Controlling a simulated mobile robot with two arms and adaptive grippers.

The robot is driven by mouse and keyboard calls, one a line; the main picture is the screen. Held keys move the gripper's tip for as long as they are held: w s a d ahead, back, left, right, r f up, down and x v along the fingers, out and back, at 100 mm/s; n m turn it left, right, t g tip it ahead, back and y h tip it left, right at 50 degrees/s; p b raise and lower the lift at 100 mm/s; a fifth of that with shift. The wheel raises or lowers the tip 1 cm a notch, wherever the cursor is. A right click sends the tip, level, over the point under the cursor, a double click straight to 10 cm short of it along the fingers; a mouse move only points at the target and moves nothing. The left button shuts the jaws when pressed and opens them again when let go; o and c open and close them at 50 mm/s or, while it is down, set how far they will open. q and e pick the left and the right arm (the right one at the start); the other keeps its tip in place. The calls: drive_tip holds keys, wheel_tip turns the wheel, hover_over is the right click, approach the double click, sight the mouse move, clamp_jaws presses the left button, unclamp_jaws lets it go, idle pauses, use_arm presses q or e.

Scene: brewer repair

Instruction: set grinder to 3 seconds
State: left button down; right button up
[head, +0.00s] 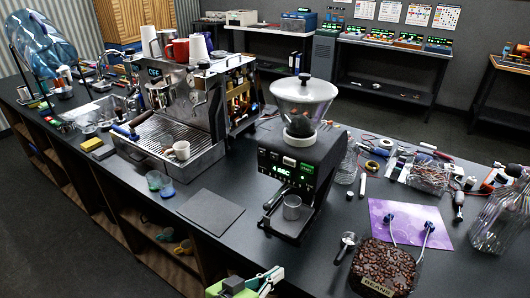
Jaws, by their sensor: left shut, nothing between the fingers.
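The black coffee grinder (302,165) stands upright on the dark counter, with a clear hopper (303,100) on top. Its green display (282,170) appears to read "4 SEC", and small lit buttons (306,169) sit to the right of it. A metal cup (292,207) stands on the grinder's base. My left gripper (268,279), green and white, shows at the bottom edge, in front of and below the grinder and apart from it. It is shut and empty, and partly cut off by the frame. My right gripper is not in view.
An espresso machine (190,105) stands left of the grinder. A container of beans (383,266), a purple sheet (408,222), a glass jug (500,222) and loose tools crowd the right side.

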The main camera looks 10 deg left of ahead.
sight(262, 152)
use_arm(q)
drive_tip(key=w+r+n+t+h, duration=0.2)
drive_tip(key=w+r+t, duration=0.15)
drive_tip(key=r, duration=0.25)
drive_tip(key=w+r+n+t+h, duration=0.2)
drive_tip(key=w+r+t, duration=0.15)
drive_tip(key=r, duration=0.35)
drive_tip(key=a+r+n+t+y, duration=0.6)
drive_tip(key=a+r+n+t, duration=0.1)
drive_tip(key=a, duration=0.5)
drive_tip(key=shift+w+r+n+t+y, duration=0.2)
drive_tip(key=shift+w+n+t+y, duration=0.15)
drive_tip(key=shift+n+t, duration=0.3)
drive_tip(key=w+d+b, duration=0.3)
drive_tip(key=w, duration=0.5)
drive_tip(key=shift+b, duration=0.35)
drive_tip(key=shift+w, duration=0.1)
